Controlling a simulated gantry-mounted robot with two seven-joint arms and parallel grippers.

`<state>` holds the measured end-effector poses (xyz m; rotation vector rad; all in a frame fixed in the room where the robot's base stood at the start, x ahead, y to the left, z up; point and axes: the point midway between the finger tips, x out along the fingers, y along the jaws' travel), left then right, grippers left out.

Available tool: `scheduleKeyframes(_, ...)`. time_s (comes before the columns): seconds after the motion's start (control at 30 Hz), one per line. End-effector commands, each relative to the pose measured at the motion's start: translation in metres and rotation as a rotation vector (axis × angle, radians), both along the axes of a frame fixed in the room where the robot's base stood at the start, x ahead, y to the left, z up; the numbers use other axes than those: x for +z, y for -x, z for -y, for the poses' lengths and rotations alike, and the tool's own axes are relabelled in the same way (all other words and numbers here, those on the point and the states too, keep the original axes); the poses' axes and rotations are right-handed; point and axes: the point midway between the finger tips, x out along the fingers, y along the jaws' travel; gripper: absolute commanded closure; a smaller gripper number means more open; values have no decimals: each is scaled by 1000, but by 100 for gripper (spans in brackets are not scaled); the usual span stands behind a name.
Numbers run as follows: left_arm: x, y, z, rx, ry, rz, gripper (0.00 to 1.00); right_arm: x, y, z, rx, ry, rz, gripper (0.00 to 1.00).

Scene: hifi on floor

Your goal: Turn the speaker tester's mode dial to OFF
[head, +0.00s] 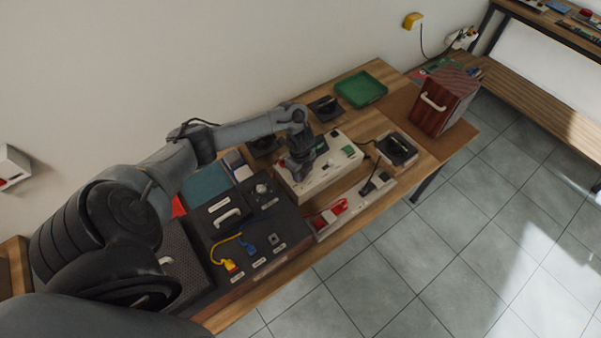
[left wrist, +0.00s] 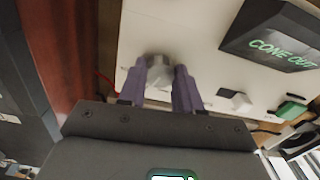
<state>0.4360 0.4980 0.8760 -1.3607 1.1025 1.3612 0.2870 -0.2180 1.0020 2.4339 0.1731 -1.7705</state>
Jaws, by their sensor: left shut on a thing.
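The speaker tester (head: 331,166) is a cream-white box on the wooden bench, with a green button on its top. In the left wrist view its panel (left wrist: 190,33) has a dark screen (left wrist: 275,38) reading "CONE OUT" in green. My left gripper (head: 301,172) is down over the left end of the tester. In the left wrist view the gripper (left wrist: 161,84) has its two purple fingers shut on a pale grey knob (left wrist: 159,67), the mode dial. The fingers partly hide it, and I cannot read its setting. My right gripper is not in view.
Around the tester stand a dark equipment case (head: 225,219), a green tray (head: 361,89), a black device (head: 397,149) and a red-brown speaker cabinet (head: 440,101). Tiled floor lies in front.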

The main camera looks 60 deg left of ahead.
Motion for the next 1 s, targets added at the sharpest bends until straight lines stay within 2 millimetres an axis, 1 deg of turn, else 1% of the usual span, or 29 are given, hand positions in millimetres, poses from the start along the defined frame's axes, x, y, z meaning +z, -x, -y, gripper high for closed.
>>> scheduleKeyframes(0.17, 2, 0, 0, 24, 1, 0, 97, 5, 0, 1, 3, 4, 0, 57)
scheduleKeyframes(0.37, 4, 0, 1, 110, 2, 0, 97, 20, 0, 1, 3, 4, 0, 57)
scheduleKeyframes(0.57, 6, 0, 1, 264, 2, -1, 97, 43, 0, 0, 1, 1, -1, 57)
scheduleKeyframes(0.7, 6, 0, 2, 396, 3, -2, 97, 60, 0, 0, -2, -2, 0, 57)
scheduleKeyframes(1.0, 6, 0, 2, 682, 3, -2, 97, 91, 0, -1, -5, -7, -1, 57)
